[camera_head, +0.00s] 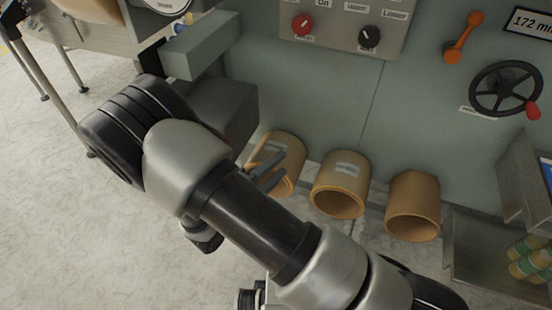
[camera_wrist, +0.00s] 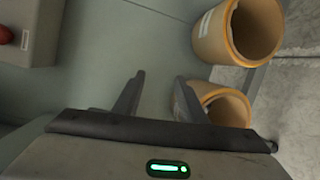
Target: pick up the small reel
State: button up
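Three hollow orange-tan cylinders stand out in a row from the low front of the machine: a left one (camera_head: 291,150), a middle one (camera_head: 341,177) and a right one (camera_head: 413,198). They look alike in size, and I cannot tell which, if any, is the small reel. My gripper (camera_head: 270,172) is at the left cylinder and partly hides it. In the wrist view my gripper (camera_wrist: 158,95) is open with nothing between its fingers. One finger overlaps a nearer cylinder (camera_wrist: 232,108); contact cannot be told. Another cylinder (camera_wrist: 207,40) is at upper right.
A control panel (camera_head: 345,22) with red and black knobs is above. A black handwheel (camera_head: 506,89) and an orange handle (camera_head: 463,40) are at right. A metal tray (camera_head: 485,265) at lower right has several green-and-tan cylinders (camera_head: 530,258). Pale floor is open at left.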

jog(key=s+a+f+n+t+y+b, duration=0.2)
jog(key=a+f+n+t+y, duration=0.35)
jog(key=f, duration=0.55)
jog(key=g+b, duration=0.2)
send_near(268, 152)
jog(key=w+d+f, duration=0.1)
jog(key=w, duration=0.3)
jog(key=shift+m+y, duration=0.25)
jog(key=shift+d+b+x, duration=0.2)
jog(key=shift+b+x, duration=0.2)
jog(key=shift+x, duration=2.45)
jog(key=shift+s, duration=0.1)
grip_shut()
jog(key=shift+r, duration=0.2)
